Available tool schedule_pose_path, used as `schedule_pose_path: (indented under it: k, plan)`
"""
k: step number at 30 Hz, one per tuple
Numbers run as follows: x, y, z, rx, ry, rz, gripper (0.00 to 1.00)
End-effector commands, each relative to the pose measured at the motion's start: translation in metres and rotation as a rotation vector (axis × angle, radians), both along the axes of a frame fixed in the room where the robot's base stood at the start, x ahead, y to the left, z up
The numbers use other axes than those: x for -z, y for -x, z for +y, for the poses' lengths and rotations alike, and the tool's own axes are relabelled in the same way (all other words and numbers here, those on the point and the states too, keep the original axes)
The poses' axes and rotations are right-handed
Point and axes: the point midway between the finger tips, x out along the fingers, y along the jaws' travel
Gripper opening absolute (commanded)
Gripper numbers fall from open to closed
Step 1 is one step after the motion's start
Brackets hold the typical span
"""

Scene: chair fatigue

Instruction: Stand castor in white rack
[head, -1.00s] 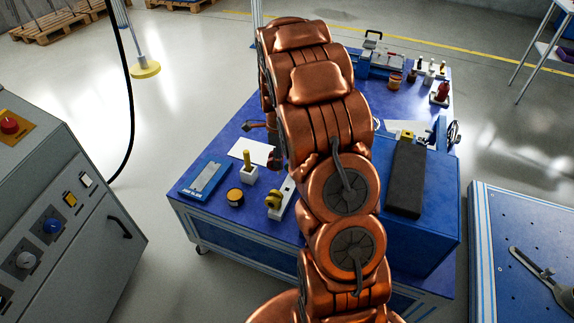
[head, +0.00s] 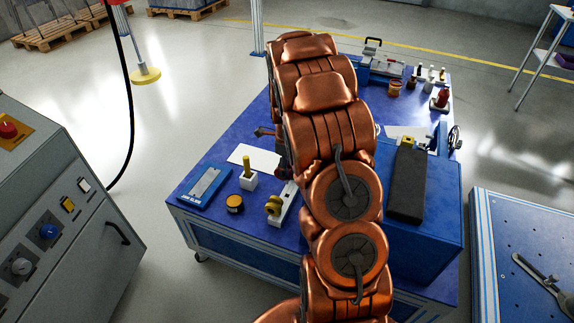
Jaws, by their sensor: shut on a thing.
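A white rack (head: 287,207) lies on the blue table, left of my copper arm, with its far end partly behind the arm. A yellow wheel (head: 273,206), which looks like a castor, is at the rack's near left end. A small dark reddish thing (head: 279,163) shows at the arm's left edge beyond the rack; I cannot tell what it is. My gripper is hidden behind my own arm, so its fingers and anything between them do not show.
Left of the rack are a white block with a yellow peg (head: 248,181), a round yellow-topped tin (head: 235,203) and a blue tray (head: 205,186). A white sheet (head: 254,158) lies behind. A blue box with a dark slab (head: 407,185) stands at right.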

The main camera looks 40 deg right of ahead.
Motion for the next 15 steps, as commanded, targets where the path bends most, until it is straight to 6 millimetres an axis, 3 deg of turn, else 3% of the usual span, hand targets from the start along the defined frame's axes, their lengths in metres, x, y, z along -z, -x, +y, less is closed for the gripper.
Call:
schedule_pose_path:
  k: [15]
  plan:
    - [0.041,0.0,0.0,-0.001,-0.001,0.002,0.19]
